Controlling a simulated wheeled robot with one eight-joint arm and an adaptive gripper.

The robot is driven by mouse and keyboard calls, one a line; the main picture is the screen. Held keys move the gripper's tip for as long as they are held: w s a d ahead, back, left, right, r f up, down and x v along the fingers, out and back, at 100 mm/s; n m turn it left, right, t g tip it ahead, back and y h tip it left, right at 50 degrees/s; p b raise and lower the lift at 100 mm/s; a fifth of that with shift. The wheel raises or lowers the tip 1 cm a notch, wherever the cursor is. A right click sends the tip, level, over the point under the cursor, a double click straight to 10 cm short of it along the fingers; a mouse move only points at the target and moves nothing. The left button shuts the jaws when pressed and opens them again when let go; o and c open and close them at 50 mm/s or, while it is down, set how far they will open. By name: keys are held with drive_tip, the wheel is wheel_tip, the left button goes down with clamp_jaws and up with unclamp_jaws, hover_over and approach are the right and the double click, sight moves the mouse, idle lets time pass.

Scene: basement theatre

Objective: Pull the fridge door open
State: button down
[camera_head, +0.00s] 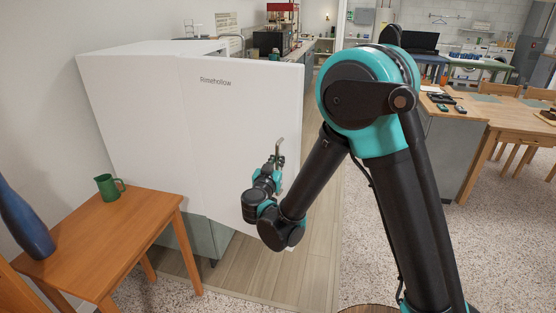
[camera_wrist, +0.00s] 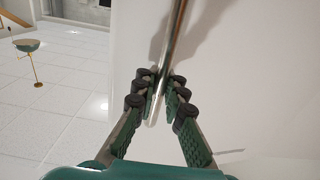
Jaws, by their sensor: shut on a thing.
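The white fridge (camera_head: 125,110) stands at the left in the head view. Its door (camera_head: 225,125), lettered "Rimehollow", stands swung out from the body, its outer face towards me. The inside is hidden behind the door. The slim metal handle (camera_head: 279,148) is near the door's right edge. My gripper (camera_head: 278,162) is shut on the handle. In the wrist view, the gripper's green, black-tipped fingers (camera_wrist: 160,92) lie on both sides of the handle bar (camera_wrist: 176,38), with the white door (camera_wrist: 255,85) behind.
A wooden table (camera_head: 105,235) with a green mug (camera_head: 109,187) and blue vase (camera_head: 22,218) stands near the door's lower left. A wooden-topped counter (camera_head: 455,125) is at the right. Wood-look floor (camera_head: 322,215) is open between the door and my arm.

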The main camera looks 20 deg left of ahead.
drive_tip(key=shift+d, duration=0.15)
drive_tip(key=c, duration=1.6)
unclamp_jaws()
drive_tip(key=s, duration=1.2)
drive_tip(key=shift+d, duration=0.3)
